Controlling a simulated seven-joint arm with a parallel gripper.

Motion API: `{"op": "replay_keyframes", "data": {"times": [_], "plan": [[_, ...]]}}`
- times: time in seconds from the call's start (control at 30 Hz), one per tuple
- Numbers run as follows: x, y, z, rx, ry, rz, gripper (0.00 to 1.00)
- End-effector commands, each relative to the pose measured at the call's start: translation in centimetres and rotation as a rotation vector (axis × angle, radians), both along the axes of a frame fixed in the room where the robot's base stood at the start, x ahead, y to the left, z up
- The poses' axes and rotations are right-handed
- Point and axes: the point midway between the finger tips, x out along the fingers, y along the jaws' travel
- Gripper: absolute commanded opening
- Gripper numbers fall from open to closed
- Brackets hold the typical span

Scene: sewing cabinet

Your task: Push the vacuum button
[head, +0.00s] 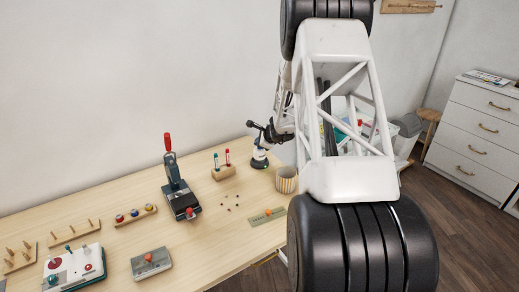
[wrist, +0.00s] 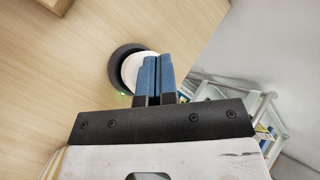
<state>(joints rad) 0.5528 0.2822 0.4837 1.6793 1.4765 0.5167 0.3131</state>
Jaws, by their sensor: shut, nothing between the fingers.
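A small round tabletop device, apparently the vacuum, with a white top and a dark base (head: 259,163) stands near the back right of the table. In the wrist view its white top (wrist: 136,68) sits inside a black ring, with a small green light at the near edge. I cannot make out a separate button; my fingers cover part of the top. My gripper (wrist: 158,60) is shut and empty, its blue fingers together over the right part of the device. In the head view my gripper (head: 262,148) points down right at its top. I cannot tell whether they touch.
A striped cup (head: 286,180) stands just to the right and in front of the device. A wooden block (head: 223,173) with upright coloured sticks is to its left. Small dark crumbs (head: 231,203) and a green ruler-like strip (head: 267,217) lie nearer. A red-handled press (head: 178,190) stands further left.

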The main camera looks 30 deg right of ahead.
Motion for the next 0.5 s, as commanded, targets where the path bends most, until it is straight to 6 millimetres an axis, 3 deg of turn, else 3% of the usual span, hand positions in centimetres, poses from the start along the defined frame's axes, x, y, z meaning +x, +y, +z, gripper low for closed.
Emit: {"op": "replay_keyframes", "data": {"times": [0.5], "plan": [[-0.01, 0.0, 0.95, 0.0, 0.0, 0.0, 0.0]]}}
